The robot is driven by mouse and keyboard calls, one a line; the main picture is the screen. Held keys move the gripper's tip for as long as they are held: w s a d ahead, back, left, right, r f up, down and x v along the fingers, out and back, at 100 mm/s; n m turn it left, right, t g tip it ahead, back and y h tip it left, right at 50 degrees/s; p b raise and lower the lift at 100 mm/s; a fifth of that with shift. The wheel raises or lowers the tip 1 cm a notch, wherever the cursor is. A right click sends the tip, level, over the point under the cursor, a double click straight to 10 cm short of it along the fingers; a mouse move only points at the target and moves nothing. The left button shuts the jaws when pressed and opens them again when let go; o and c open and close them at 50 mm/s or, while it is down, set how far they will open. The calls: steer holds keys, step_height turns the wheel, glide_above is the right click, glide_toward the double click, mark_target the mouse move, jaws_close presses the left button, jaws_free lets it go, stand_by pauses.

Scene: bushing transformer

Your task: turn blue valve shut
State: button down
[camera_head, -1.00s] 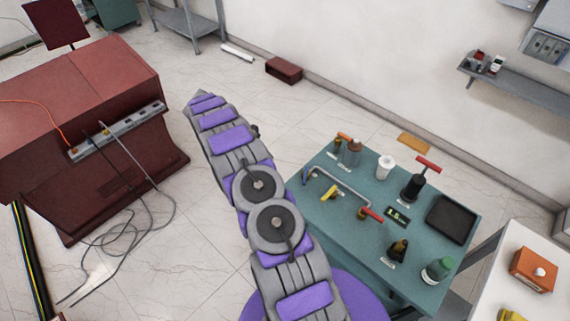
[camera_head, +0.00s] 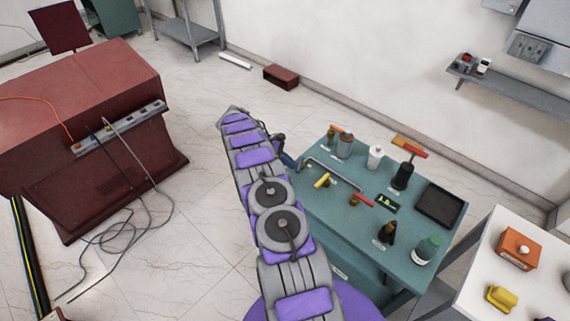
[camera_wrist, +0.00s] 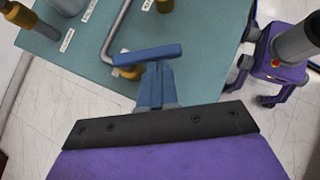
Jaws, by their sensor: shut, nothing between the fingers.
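The blue valve handle (camera_wrist: 147,54) is a flat bar lying across the wrist view, over a brass body at the end of a grey pipe (camera_wrist: 116,28). My gripper (camera_wrist: 156,68) is shut, with its fingertips right up against the near side of the bar. I cannot tell whether they touch it. Nothing shows between the fingers. In the head view, my arm reaches to the left edge of the teal table (camera_head: 325,225), and the handle beside the gripper is small and partly hidden there.
A white table (camera_head: 484,276) stands at the right. A dark red cabinet (camera_head: 90,85) stands at the left, with cables on the floor. Floor between cabinet and table is clear.

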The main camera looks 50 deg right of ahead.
mark_target(299, 167)
steer(key=shift+d, duration=0.25)
steer(key=shift+s+a+r+n+t+h+p, duration=0.1)
steer(key=shift+s+a+n+t+h+p, duration=0.25)
steer(key=shift+s+n+h, duration=0.4)
steer(key=shift+s+n+t+h, duration=0.15)
steer(key=shift+n+t+h, duration=0.15)
steer(key=shift+n, duration=0.65)
steer(key=shift+s+d+f+n+t+h+b, duration=0.15)
steer(key=shift+s+n+t+h, duration=0.25)
steer(key=shift+n, duration=0.2)
steer(key=shift+s+d+f+n+t+h+b, duration=0.15)
steer(key=shift+s+n+t+h, duration=0.25)
steer(key=shift+n, duration=0.2)
steer(key=n+t+b, duration=0.1)
steer(key=s+n+t+h+b, duration=0.1)
steer(key=n+b, duration=0.1)
steer(key=shift+s+d+t, duration=0.25)
steer(key=shift+s+d, duration=0.05)
steer(key=shift+s+d+r+n+t+b, duration=0.1)
steer(key=shift+s+d+n+t+b, duration=0.15)
steer(key=shift+n+t+b, duration=0.6)
steer(key=shift+s+d+r+b, duration=0.1)
steer(key=shift+s+d+b, duration=0.15)
steer(key=shift+b, duration=0.15)
